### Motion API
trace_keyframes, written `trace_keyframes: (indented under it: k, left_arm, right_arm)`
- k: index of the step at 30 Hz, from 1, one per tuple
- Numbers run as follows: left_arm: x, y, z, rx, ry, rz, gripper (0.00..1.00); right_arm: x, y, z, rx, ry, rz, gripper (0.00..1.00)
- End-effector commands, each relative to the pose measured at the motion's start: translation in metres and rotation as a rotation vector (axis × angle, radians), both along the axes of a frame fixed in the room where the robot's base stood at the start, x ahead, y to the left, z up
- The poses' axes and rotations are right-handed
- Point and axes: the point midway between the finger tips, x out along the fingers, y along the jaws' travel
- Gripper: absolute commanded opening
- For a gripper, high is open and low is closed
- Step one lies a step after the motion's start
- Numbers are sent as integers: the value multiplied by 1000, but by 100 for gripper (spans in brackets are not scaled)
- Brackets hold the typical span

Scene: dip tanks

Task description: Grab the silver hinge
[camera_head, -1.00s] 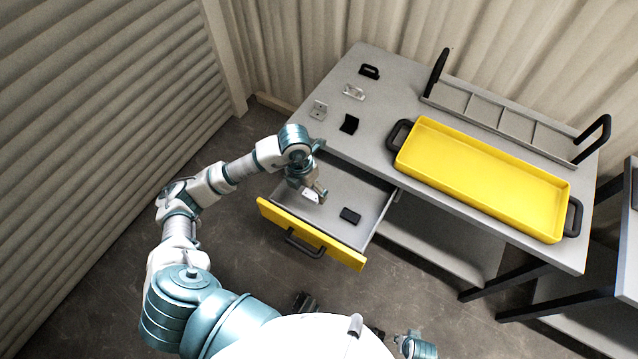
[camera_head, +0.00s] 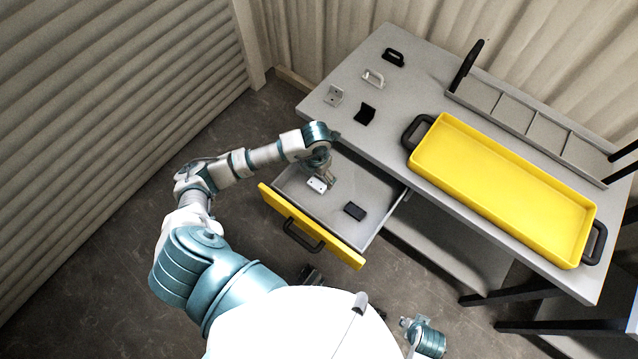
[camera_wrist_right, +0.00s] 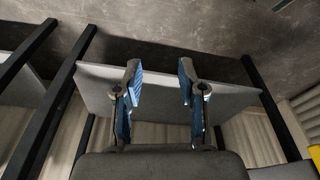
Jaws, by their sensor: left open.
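What looks like the silver hinge (camera_head: 317,185) is a small pale, flat piece lying in the open drawer (camera_head: 288,209) with the yellow front. My left gripper (camera_head: 327,179) is open, pointing down over the drawer right beside the hinge. Its fingers partly overlap the piece in the picture, and I cannot tell whether they touch it. My right gripper (camera_wrist_right: 160,82) is open and empty in the right wrist view, its two fingers well apart, away from the drawer.
A black flat piece (camera_head: 355,211) lies in the drawer. On the grey table (camera_head: 425,75) are a black handle (camera_head: 393,57), a silver handle (camera_head: 373,78), a silver bracket (camera_head: 333,96), a black bracket (camera_head: 365,114), a yellow tray (camera_head: 500,205) and a divided rack (camera_head: 510,112).

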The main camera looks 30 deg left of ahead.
Motion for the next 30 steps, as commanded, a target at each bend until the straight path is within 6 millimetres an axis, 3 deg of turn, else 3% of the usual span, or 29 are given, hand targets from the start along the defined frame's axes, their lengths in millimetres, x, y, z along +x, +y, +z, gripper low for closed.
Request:
trace_keyframes:
  k: [5,12,21,22,30]
  left_arm:
    - [1,0,-15,0,2,-1,96]
    - [5,0,-52,0,2,0,96]
    - [5,0,-57,1,0,-1,96]
    - [5,0,-57,1,0,-1,93]
    - [5,0,-57,1,0,-1,29]
  right_arm:
    - [-1,0,7,0,-1,-1,40]
    - [-4,-2,29,1,-7,-2,40]
    - [-5,-2,35,0,-8,-2,40]
    - [-5,-2,35,0,-8,-2,40]
    - [-4,-2,35,0,-7,-2,40]
